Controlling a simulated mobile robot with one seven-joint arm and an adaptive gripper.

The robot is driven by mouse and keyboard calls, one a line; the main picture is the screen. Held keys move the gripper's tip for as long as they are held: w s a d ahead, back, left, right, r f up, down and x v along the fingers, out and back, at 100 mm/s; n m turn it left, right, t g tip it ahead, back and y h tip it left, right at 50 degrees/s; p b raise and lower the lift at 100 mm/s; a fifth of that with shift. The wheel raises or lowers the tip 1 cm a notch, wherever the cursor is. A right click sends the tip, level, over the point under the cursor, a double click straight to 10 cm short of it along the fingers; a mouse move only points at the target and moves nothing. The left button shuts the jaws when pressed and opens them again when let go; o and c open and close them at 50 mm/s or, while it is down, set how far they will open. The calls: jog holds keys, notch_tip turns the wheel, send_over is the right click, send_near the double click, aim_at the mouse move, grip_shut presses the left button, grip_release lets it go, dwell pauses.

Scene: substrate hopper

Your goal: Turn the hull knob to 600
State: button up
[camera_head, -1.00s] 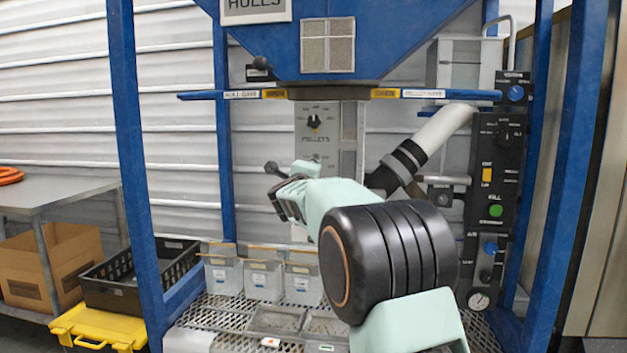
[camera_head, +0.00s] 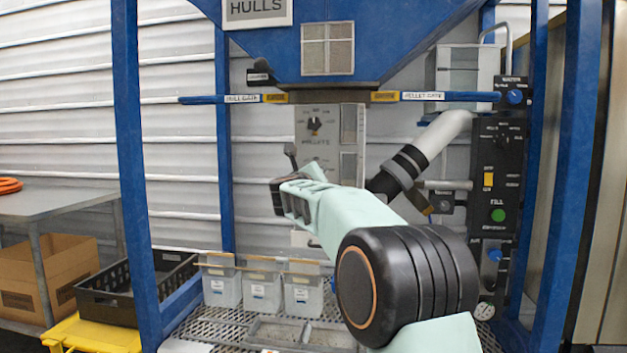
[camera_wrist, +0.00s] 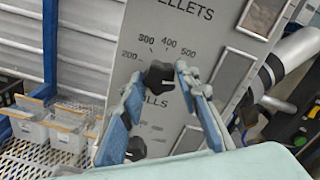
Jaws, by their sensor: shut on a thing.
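The hull knob (camera_wrist: 160,73) is black, above the partly covered HULLS label (camera_wrist: 160,101) on the grey panel (camera_wrist: 120,62). Marks 200, 300, 400 and 500 show around it in the wrist view; no 600 mark is visible, and I cannot read where the knob points. My gripper (camera_wrist: 158,78) has its blue-padded fingertips on either side of the knob and is shut on it. In the head view my gripper (camera_head: 290,197) is in front of the lower panel, and its hold on the knob is hidden there.
The pellets knob (camera_head: 315,125) sits above on the same panel. Another black knob (camera_wrist: 135,148) shows lower between my fingers. A pale pipe with a black collar (camera_head: 403,168) slants close on the right. Clear bins (camera_head: 260,290) stand below on the mesh shelf.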

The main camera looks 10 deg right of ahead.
jog(key=shift+m, duration=0.3)
jog(key=o, duration=1.2)
jog(key=shift+c, duration=0.2)
jog(key=v, duration=1.2)
jog(key=shift+r, duration=0.1)
